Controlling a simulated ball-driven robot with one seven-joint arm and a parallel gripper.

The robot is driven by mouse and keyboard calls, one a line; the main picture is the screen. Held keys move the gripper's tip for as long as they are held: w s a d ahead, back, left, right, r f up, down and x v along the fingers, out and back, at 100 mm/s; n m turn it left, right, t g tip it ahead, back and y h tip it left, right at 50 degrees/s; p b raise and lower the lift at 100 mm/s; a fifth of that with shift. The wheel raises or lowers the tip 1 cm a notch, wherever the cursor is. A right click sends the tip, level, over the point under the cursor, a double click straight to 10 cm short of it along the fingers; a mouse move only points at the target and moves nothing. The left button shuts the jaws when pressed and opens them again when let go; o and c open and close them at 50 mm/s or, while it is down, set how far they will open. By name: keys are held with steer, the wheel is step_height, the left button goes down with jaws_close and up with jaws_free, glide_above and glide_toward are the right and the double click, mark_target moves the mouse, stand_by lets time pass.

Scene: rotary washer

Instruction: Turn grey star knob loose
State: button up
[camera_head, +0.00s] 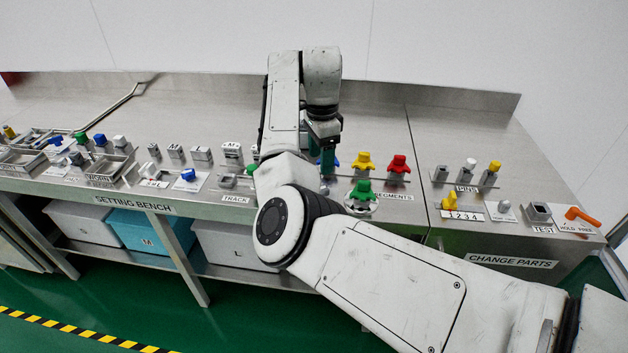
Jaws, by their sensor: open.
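My gripper (327,165) points down over the middle of the bench, with dark and teal parts at its end. It is open. My own arm covers part of the bench around it. I cannot single out the grey star knob for sure. One small grey knob (504,207) stands on a white plate at the right, beside the 1 2 3 4 label. Another grey piece (76,158) stands among the parts at the left. A small grey piece (324,190) shows just below my gripper. Their shapes are too small to tell.
Green (363,190), yellow (364,161) and red (398,164) knobs stand right of my gripper by the SEGMENTS label. An orange handle (581,216) is at the far right. Bins (150,232) sit under the bench (220,90). The bench's back strip is mostly clear.

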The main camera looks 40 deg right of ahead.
step_height(320, 180, down, 10)
steer(key=shift+r+p, duration=0.2)
steer(key=shift+p, duration=0.15)
steer(key=shift+c, duration=0.3)
steer(key=c, duration=1)
